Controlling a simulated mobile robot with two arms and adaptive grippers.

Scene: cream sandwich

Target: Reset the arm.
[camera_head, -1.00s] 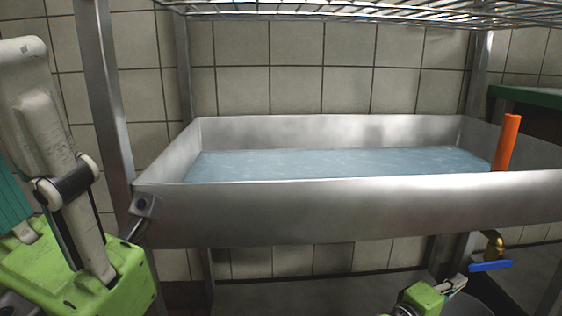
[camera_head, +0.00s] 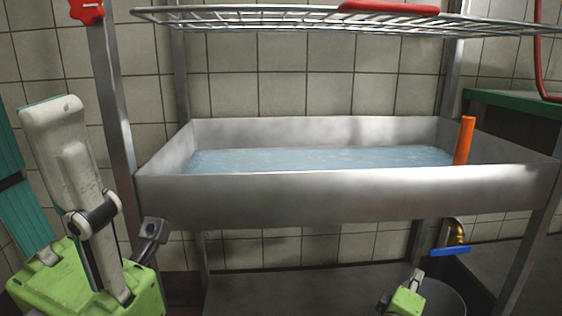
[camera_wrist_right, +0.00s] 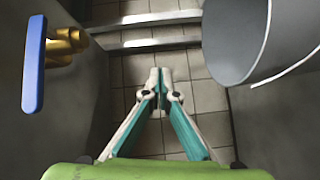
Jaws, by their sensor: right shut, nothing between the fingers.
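My right gripper (camera_head: 417,276) is small and low in the head view, below the front edge of the sink and beside a grey bucket. In the right wrist view its white and teal fingers (camera_wrist_right: 160,76) meet at the tips, with nothing between them, above the tiled floor. My left gripper (camera_head: 70,170) stands upright, close to the camera at the left edge. It has a green base, a white finger with a black joint, and teal parts cut off by the frame. Its finger gap is not clear.
A steel sink (camera_head: 340,195) with water (camera_head: 320,160) fills the middle, with an orange pipe (camera_head: 464,140) at its right end. A blue valve handle (camera_head: 450,252) and the grey bucket (camera_head: 445,298) are below. A wire rack (camera_head: 250,22) with a red object (camera_head: 388,8) spans the top.

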